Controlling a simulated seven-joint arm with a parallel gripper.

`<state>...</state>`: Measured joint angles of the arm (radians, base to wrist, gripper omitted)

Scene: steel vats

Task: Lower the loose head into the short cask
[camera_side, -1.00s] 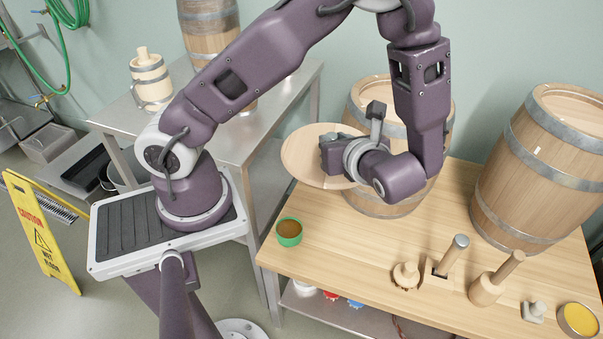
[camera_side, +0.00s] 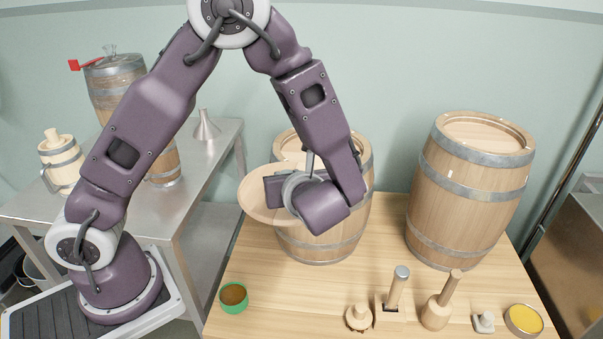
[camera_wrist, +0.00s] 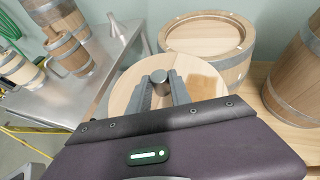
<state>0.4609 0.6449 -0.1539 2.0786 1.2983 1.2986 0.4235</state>
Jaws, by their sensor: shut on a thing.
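The loose head is a pale round wooden disc (camera_side: 252,200). It is held off the table in front of the short cask's upper left side; in the wrist view the disc (camera_wrist: 124,88) lies below my jaws. My gripper (camera_side: 275,190) is shut on it, with the jaws (camera_wrist: 161,88) around a grey round piece at its middle. The short cask (camera_side: 318,246) stands upright on the table behind my gripper, partly hidden by my arm and the head. In the wrist view its round top (camera_wrist: 205,38) shows pale wood inside the rim, beyond the head.
A taller cask (camera_side: 465,205) stands to the right. Along the table front are a green bowl (camera_side: 233,297), several wooden tools (camera_side: 393,300) and a yellow-filled tin (camera_side: 524,319). A steel bench (camera_side: 195,180) with a funnel and vessels stands left. Bare table lies between the casks and tools.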

